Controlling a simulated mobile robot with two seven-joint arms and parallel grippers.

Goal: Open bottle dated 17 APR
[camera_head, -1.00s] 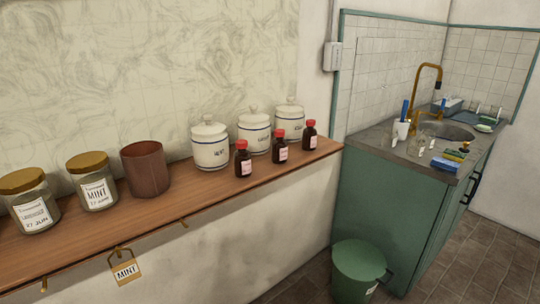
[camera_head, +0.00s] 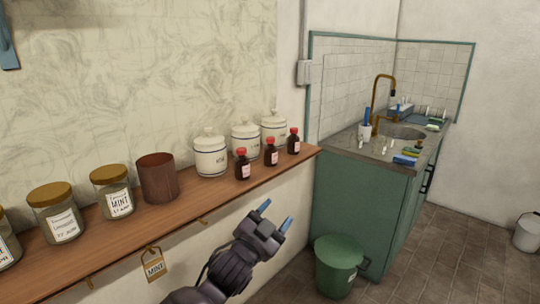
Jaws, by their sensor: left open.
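Three small dark brown bottles with red caps and pale labels stand upright near the right end of the wooden shelf: a left bottle (camera_head: 243,165), a middle bottle (camera_head: 271,153) and a right bottle (camera_head: 294,142). Their label dates are too small to read, so I cannot tell which is 17 APR. All three caps are on. My left gripper (camera_head: 276,214) is open and empty, in front of and below the shelf edge, apart from the bottles. My right gripper is not in view.
White lidded canisters (camera_head: 209,155) stand behind the bottles. A green bin (camera_head: 338,268) and green sink cabinet (camera_head: 365,190) are at right.

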